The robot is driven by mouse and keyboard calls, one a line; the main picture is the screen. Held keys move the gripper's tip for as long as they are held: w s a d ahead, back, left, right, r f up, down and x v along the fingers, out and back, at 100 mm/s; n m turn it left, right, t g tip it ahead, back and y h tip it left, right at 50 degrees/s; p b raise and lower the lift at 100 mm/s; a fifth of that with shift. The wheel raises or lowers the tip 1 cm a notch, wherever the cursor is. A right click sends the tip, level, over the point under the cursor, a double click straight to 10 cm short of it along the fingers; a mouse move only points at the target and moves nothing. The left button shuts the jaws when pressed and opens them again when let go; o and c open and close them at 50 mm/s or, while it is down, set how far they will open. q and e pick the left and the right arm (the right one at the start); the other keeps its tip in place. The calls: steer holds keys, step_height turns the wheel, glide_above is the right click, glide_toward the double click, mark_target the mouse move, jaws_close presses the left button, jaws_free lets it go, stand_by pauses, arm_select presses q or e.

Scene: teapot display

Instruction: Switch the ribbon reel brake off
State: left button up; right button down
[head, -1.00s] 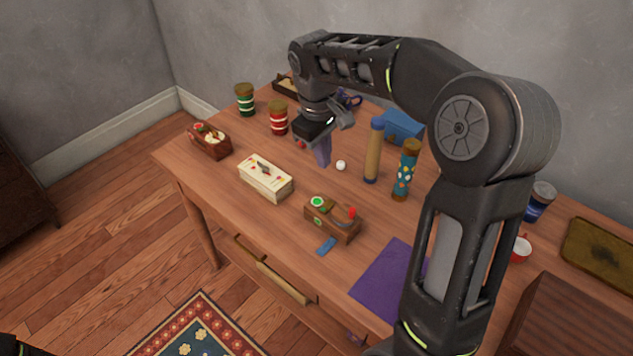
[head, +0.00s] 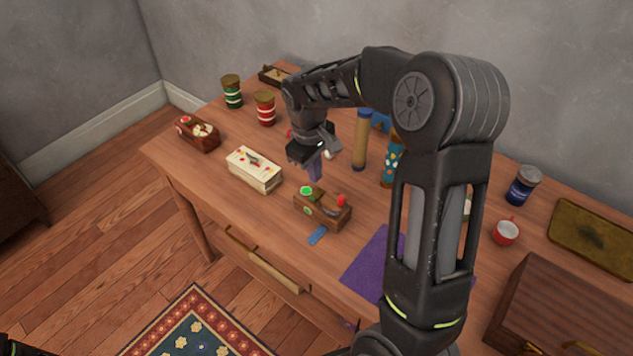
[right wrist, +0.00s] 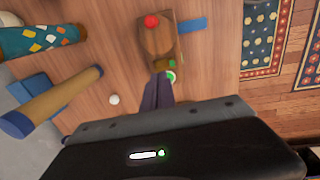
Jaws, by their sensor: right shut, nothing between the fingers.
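A brown wooden box (head: 318,214) with a green button or light at its left end and a red knob at its right end stands near the table's front edge. It also shows in the right wrist view (right wrist: 157,42), with its green end nearest my fingers. My right gripper (head: 316,174) is shut and empty, its purple-grey fingers pointing down just behind the green end. In the right wrist view the fingertips (right wrist: 158,80) overlap the green spot's edge; I cannot tell whether they touch. No readable label shows which device is the reel brake.
A cream box with a small lever (head: 253,170) and a dark red box (head: 197,133) stand to the left. A tan cylinder (head: 361,140) and a teal patterned cylinder (head: 391,165) stand behind right. A blue tag (head: 317,235) and purple cloth (head: 372,262) lie in front.

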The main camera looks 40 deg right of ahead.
mark_target(318, 191)
steer(key=f, duration=0.5)
steer(key=shift+w+d+p, duration=0.1)
steer(key=shift+d+p, duration=0.2)
